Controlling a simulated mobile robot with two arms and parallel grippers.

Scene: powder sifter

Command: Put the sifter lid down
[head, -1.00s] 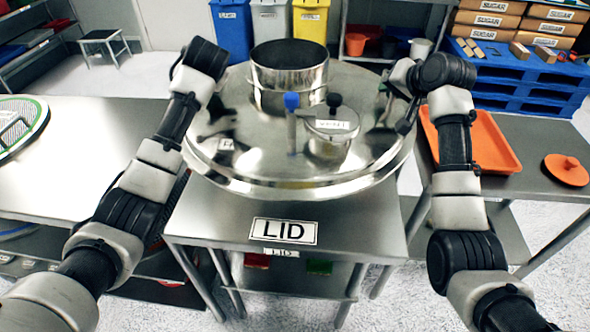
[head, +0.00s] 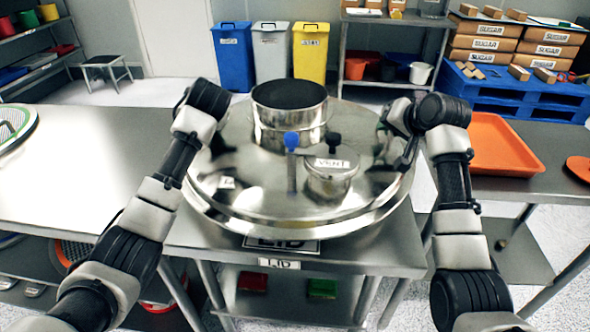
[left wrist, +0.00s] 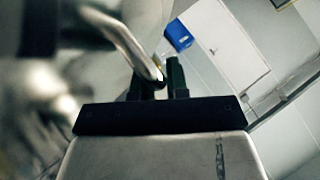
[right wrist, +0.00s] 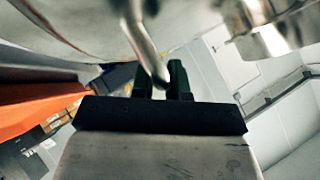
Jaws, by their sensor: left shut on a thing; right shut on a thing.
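The sifter lid (head: 235,196) is a wide, shiny round steel disc, about level, over the steel table marked LID (head: 350,258). It carries a short open steel cylinder (head: 290,125), a VENT cap (head: 331,180) and a blue-topped post (head: 291,165). My right gripper (right wrist: 163,82) is shut on a bent metal handle (right wrist: 142,40) at the lid's right side. My left gripper (left wrist: 161,80) is shut on a similar handle (left wrist: 133,42) at the left side, mostly hidden by my arm in the head view. Whether the lid touches the table cannot be told.
A long steel table (head: 70,180) stands at left. An orange tray (head: 490,145) lies on a steel table at right. Blue, grey and yellow bins (head: 312,55) stand at the back. Red and green items (head: 321,288) lie on the lid table's lower shelf.

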